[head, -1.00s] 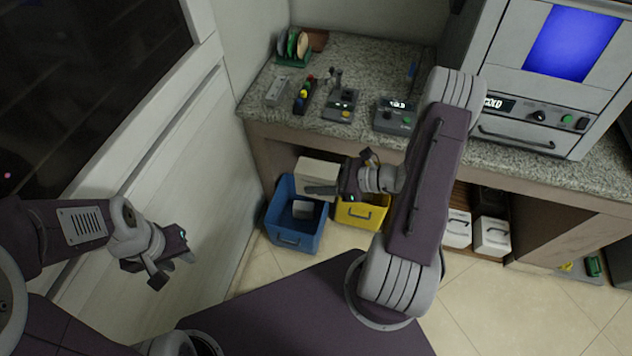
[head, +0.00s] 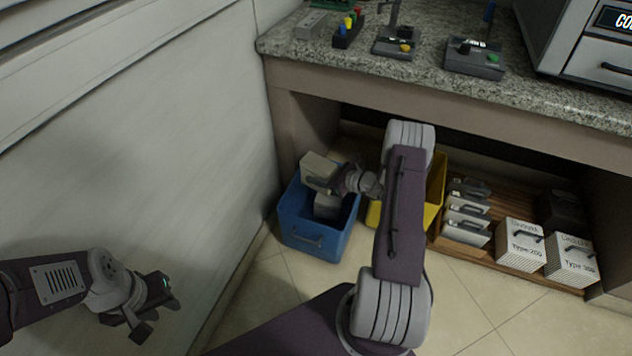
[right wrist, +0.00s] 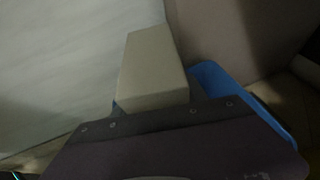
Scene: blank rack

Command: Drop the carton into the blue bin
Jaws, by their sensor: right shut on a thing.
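The carton (head: 317,169) is a plain beige box. My right gripper (head: 337,181) is shut on it and holds it over the back part of the blue bin (head: 312,241). The carton also shows in the right wrist view (right wrist: 151,70), with a strip of the blue bin's rim (right wrist: 212,76) behind it. A grey-white box (head: 326,206) lies inside the blue bin, below the carton. My left gripper (head: 158,312) is open and empty at the lower left, well away from the bin.
A yellow bin (head: 434,192) stands right of the blue bin, partly behind my right arm. White boxes (head: 520,245) sit on a low wooden rack further right. The granite counter (head: 430,75) overhangs behind, and a pale wall (head: 200,130) is close on the left.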

